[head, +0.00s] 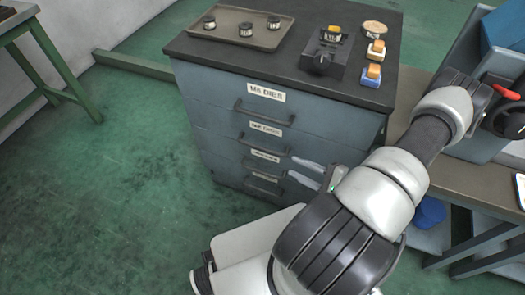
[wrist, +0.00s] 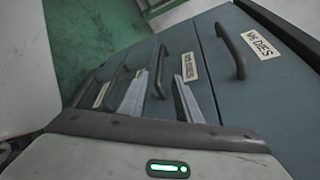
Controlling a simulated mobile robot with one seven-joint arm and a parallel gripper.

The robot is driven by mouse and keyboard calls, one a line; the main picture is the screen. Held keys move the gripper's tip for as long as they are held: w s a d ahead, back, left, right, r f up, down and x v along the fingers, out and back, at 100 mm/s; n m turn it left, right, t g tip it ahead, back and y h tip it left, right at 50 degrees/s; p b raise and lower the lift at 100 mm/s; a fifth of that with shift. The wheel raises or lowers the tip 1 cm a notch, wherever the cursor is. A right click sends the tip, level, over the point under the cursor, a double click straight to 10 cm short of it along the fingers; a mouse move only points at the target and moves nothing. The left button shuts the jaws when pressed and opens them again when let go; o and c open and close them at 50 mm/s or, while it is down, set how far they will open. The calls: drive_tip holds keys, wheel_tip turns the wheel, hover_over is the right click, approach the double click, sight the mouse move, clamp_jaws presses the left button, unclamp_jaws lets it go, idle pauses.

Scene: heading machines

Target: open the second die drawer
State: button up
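The blue-grey drawer cabinet (head: 215,95) stands in the middle of the head view with several stacked drawers, all appearing shut. Its top drawer is labelled M8 DIES (head: 266,92). The second drawer, with a smaller label, has a dark bar handle (head: 263,147); this handle (wrist: 158,72) also shows in the wrist view. My gripper (head: 293,169) is open in front of the cabinet's right part. In the wrist view, its two fingers (wrist: 160,88) lie apart, one on each side of the second drawer's handle. I cannot tell whether they touch it.
On the cabinet top are a tray (head: 205,33) with several small dies, a dark fixture (head: 322,62) and small blocks (head: 372,75). A workbench (head: 465,180) stands at right, with a blue bin (head: 430,212) below. The green floor (head: 110,170) at left is clear.

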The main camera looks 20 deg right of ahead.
sight(264, 150)
drive_tip(key=b+x, duration=0.1)
drive_tip(key=x, duration=1)
drive_tip(key=b+x, duration=0.1)
drive_tip(key=x, duration=0.5)
drive_tip(key=shift+w+d+f+b, duration=0.15)
drive_tip(key=shift+w+b, duration=0.15)
drive_tip(key=shift+w, duration=0.1)
clamp_jaws()
